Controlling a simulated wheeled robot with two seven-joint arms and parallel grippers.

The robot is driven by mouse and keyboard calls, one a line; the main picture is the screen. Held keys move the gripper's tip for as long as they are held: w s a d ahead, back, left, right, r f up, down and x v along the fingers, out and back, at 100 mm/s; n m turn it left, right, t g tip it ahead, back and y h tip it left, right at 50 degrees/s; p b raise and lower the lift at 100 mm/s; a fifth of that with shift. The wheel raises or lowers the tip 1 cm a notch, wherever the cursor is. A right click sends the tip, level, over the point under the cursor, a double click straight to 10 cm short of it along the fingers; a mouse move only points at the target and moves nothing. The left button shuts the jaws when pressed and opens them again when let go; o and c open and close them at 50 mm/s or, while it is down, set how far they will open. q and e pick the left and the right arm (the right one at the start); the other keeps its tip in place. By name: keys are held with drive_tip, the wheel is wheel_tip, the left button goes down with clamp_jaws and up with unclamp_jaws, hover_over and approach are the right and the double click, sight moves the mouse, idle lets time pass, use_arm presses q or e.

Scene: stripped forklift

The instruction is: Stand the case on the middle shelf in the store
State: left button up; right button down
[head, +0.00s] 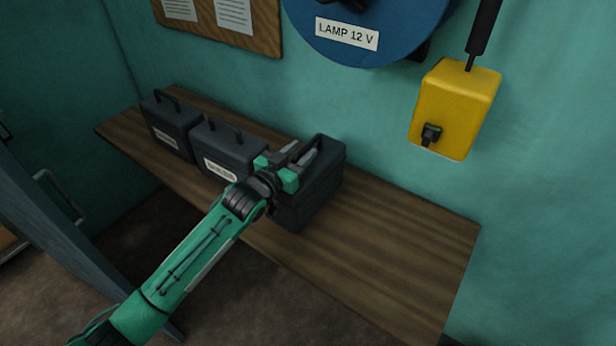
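Three dark grey cases stand in a row on a wooden bench (400,260) against the wall. The left case (165,128) and the middle case (222,152) have top handles and white labels on their fronts. The right case (318,188) is partly covered by my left gripper (297,154). My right gripper is not in view. No store shelf can be made out.
The right half of the bench is clear. A yellow box (458,105) with a cable hangs on the wall, beside a blue disc labelled LAMP 12 V (385,18). A board with papers (255,38) hangs upper left. A blue-grey panel (50,225) slants at lower left.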

use_arm(q)
drive_tip(key=shift+x, duration=0.95)
clamp_jaws()
idle(0.6)
drive_tip(key=shift+r, duration=0.1)
